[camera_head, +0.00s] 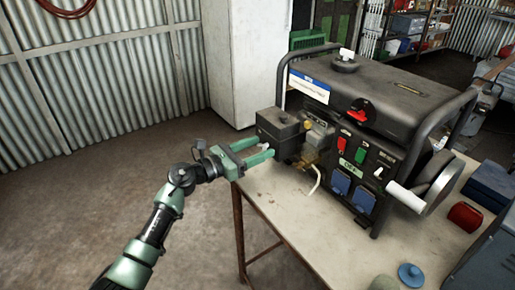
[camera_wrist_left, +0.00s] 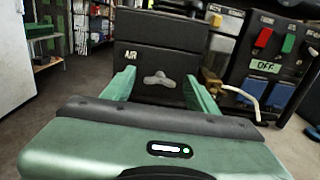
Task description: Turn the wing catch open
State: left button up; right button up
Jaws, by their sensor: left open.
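The wing catch (camera_wrist_left: 159,80) is a small grey two-winged knob, its wings lying roughly level in the wrist view. It sits on the front of a black box marked AIR (camera_wrist_left: 140,60); the box (camera_head: 278,123) also shows on the near left side of the generator (camera_head: 370,110) in the head view. My left gripper (camera_head: 262,150) is open and faces the box. In the wrist view its green fingers (camera_wrist_left: 162,92) stand on either side of the catch, with a visible gap at each wing. I cannot tell how deep the fingertips reach. My right gripper is out of view.
The generator stands on a worn table (camera_head: 300,215). A yellowish hose fitting (camera_wrist_left: 212,82) and pale hose (camera_wrist_left: 243,97) lie just right of the box. A red can (camera_head: 465,216) and a blue lid (camera_head: 411,275) are on the table's right. Floor to the left is clear.

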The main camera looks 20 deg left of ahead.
pick_arm(q)
grip_shut()
jog(key=shift+n, duration=0.3)
jog(key=n+p, duration=0.2)
jog(key=n, duration=0.1)
jog(key=shift+r+n, duration=0.1)
jog(key=shift+n, duration=0.2)
jog(key=n+p, duration=0.3)
jog(key=n, duration=0.2)
jog(key=shift+f+n+p, duration=0.2)
jog(key=shift+n+p, duration=1.85)
jog(key=shift+n, duration=2.25)
